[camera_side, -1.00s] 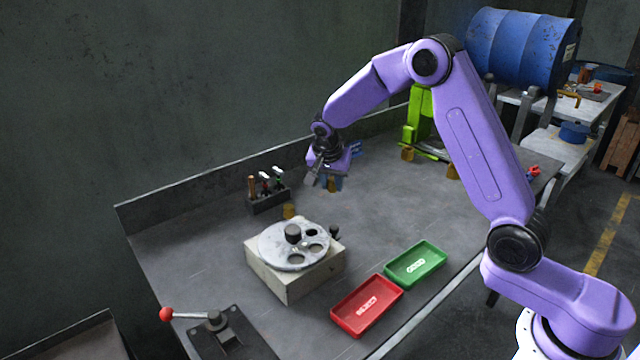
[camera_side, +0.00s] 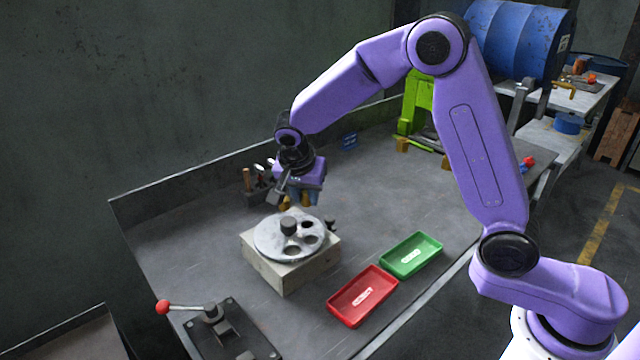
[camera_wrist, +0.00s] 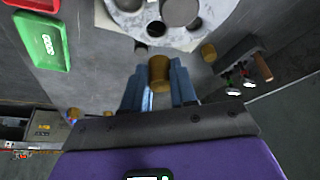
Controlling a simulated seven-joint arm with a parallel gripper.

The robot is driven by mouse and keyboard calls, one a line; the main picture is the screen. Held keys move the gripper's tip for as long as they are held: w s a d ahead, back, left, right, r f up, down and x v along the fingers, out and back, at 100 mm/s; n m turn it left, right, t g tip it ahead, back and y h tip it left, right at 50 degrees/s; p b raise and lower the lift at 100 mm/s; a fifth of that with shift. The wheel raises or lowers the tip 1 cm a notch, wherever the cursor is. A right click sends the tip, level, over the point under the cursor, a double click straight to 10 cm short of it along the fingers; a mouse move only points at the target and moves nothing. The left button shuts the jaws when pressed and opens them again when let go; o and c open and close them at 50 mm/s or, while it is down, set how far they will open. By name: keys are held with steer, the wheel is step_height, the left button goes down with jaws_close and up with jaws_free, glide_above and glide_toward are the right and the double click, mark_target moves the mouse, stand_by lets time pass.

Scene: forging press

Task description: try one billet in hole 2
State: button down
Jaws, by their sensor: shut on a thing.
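My gripper (camera_side: 300,197) is shut on a brass-coloured billet (camera_wrist: 159,72), held between its blue fingers in the wrist view. It is above the bench, just behind the round grey disc (camera_side: 270,239) on its pale block. The disc has a dark centre knob (camera_side: 289,227) and several round holes, including a dark one (camera_side: 307,225), a front-right one (camera_side: 311,239) and a front one (camera_side: 294,251). I see no readable hole numbers. The held billet is apart from the disc. Another billet (camera_wrist: 208,52) stands on the bench beside the disc, partly hidden in the side view.
A tool holder (camera_side: 257,193) stands behind the disc. A red tray (camera_side: 340,310) and a green tray (camera_side: 388,262) lie at the front right. A red-knobbed lever (camera_side: 187,308) is front left. More billets (camera_side: 402,145) stand near a green press frame (camera_side: 416,98).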

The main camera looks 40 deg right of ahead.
steer(key=shift+f, duration=2.2)
steer(key=shift+f, duration=0.55)
steer(key=c, duration=0.8)
jaws_free()
steer(key=shift+a+r, duration=0.1)
step_height(320, 180, up, 9)
glide_above(306, 206)
steer(key=s+a, duration=0.1)
steer(key=a, duration=0.1)
steer(key=shift+r, duration=0.15)
stand_by(0.8)
